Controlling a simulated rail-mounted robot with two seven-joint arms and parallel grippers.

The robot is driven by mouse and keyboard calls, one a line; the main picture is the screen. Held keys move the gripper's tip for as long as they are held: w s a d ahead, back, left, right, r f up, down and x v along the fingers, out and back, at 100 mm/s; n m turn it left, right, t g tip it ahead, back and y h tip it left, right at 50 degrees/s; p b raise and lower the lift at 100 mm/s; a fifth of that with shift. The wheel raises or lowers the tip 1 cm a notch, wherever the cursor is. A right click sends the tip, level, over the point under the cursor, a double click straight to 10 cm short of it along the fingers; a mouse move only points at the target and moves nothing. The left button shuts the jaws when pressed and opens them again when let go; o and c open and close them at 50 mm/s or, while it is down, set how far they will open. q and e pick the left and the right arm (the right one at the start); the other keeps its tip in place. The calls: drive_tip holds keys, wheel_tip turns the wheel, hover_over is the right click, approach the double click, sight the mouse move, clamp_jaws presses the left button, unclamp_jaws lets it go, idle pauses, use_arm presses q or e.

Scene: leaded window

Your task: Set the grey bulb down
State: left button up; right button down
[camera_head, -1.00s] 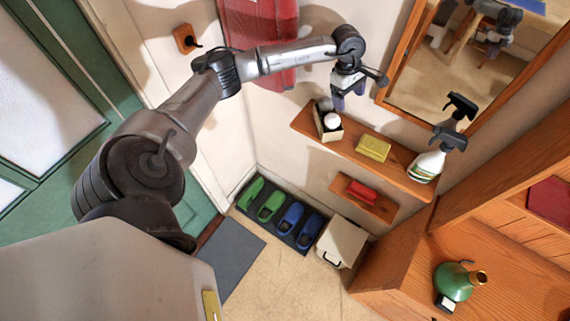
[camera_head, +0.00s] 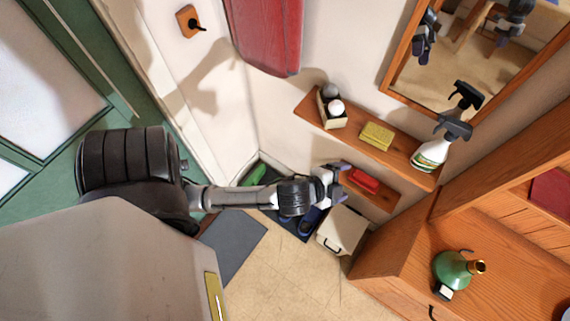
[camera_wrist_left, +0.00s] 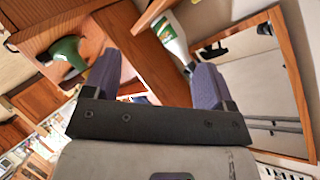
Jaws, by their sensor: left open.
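The grey bulb (camera_head: 330,91) sits in a small open box (camera_head: 327,121) at the left end of the upper wall shelf (camera_head: 309,107). A white bulb (camera_head: 336,106) is beside it in the same box. My left gripper (camera_head: 342,184) is open and empty. It is away from the box, lower in the picture, near the lower small shelf. In the left wrist view the two purple fingers (camera_wrist_left: 157,78) stand apart with nothing between them, and no bulb shows there. My right gripper is not directly seen.
A yellow sponge (camera_head: 377,134) and a spray bottle (camera_head: 434,150) share the upper shelf. A red item (camera_head: 363,180) lies on the lower shelf. A mirror (camera_head: 470,55) hangs above. A white bin (camera_head: 343,229) stands below. A green vessel (camera_head: 453,270) stands on the wooden cabinet.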

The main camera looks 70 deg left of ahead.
use_arm(q)
drive_tip(key=s+d+f+n+g, duration=0.1)
drive_tip(key=s+f+n+g, duration=0.1)
drive_tip(key=s, duration=0.3)
drive_tip(key=s+d+f+n+g+h, duration=0.1)
drive_tip(key=s+n+g, duration=0.1)
drive_tip(key=s+g, duration=0.2)
drive_tip(key=s+d+f+n+g+h, duration=0.1)
drive_tip(key=s+d+f+n+g, duration=0.1)
drive_tip(key=s, duration=0.6)
drive_tip(key=shift+s+f+g, duration=0.15)
drive_tip(key=shift+f+g, duration=0.2)
drive_tip(key=shift+g, duration=0.15)
